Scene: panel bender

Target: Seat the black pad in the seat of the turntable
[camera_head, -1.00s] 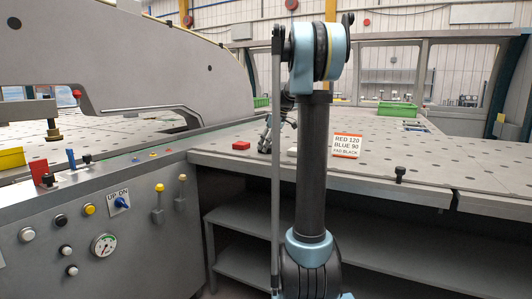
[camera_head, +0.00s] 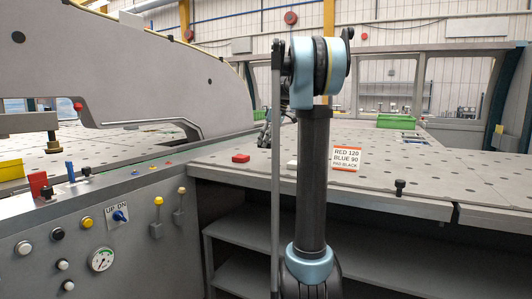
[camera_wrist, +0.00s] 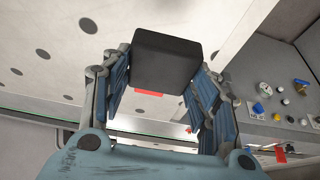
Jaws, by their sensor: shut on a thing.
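The black pad (camera_wrist: 165,60) is a dark block with rounded edges. In the wrist view my gripper (camera_wrist: 164,70) is shut on it, with a blue-grey finger on each side. In the head view my gripper (camera_head: 263,136) is mostly hidden behind my own arm, above the table, and I cannot make out the pad there. I cannot clearly pick out the turntable or its seat in either view. A brass-coloured foot (camera_head: 53,147) hangs under the large grey arm of the machine at the left.
A red block (camera_head: 240,158) and a sign (camera_head: 346,158) reading "RED 120, BLUE 90, PAD BLACK" stand on the holed table (camera_head: 430,185). A black knob (camera_head: 400,187) is near its front edge. The control panel (camera_head: 130,245) has buttons, levers and a gauge. A green bin (camera_head: 394,121) stands behind.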

